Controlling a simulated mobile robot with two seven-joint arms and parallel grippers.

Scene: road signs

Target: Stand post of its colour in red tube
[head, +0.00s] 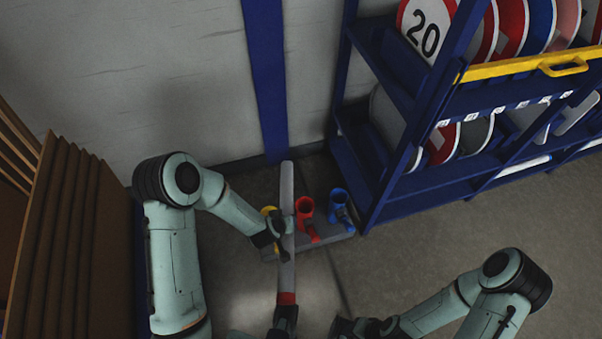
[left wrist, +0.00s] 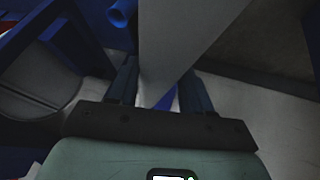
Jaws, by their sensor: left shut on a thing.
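A long grey post (head: 287,190) with a red band (head: 287,298) near its lower end in the picture is held by my left gripper (head: 281,240). In the left wrist view the post (left wrist: 185,40) passes between the fingers of my left gripper (left wrist: 160,92). The red tube (head: 305,207) stands on a grey base (head: 340,238), just right of the post in the picture, its open mouth in view. Whether the post's end is over any tube cannot be told. My right gripper (head: 343,327) is dark at the bottom edge, its fingers unclear.
A blue tube (head: 338,197) stands right of the red one; it also seems to show in the left wrist view (left wrist: 122,12). A yellow tube (head: 268,211) is partly hidden. A blue sign rack (head: 400,195) stands right, brown boards (head: 60,235) left. Floor at right is clear.

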